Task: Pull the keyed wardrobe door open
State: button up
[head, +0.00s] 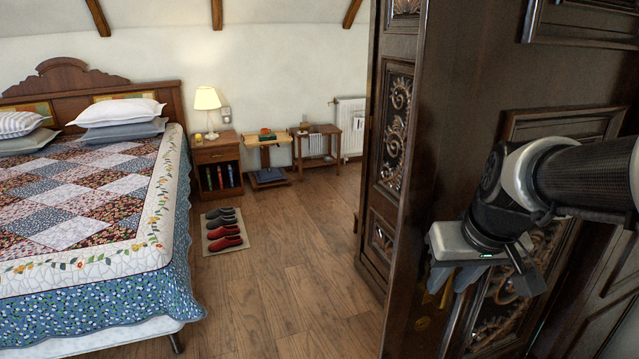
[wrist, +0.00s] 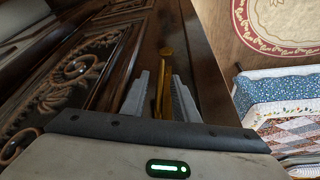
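The dark carved wooden wardrobe door (head: 555,130) fills the right side of the head view, and its panel and rim also show in the wrist view (wrist: 205,75). I cannot tell whether it is ajar. A brass key or pull (wrist: 166,52) stands near the door's edge in the wrist view. My gripper (head: 453,280) is close against the door, pointing down at the brass piece. In the wrist view its two grey fingers (wrist: 160,95) are apart, one on each side of the brass piece, with narrow gaps visible. The fingertips' depth along it is hard to tell.
A bed with a patchwork quilt (head: 90,200), a mat with slippers (head: 242,247), a nightstand (head: 217,150) and small tables stand farther left.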

jog(key=p+v, duration=0.3)
jog(key=v, duration=1.4)
jog(key=shift+r, duration=0.1)
jog(key=s+a+r+t+p, duration=0.1)
jog(key=s+a+r+p, duration=0.1)
jog(key=a+p, duration=0.8)
jog(key=shift+s+a+n+p, duration=0.25)
jog(key=shift+s+n+p, duration=0.15)
jog(key=shift+p, duration=0.1)
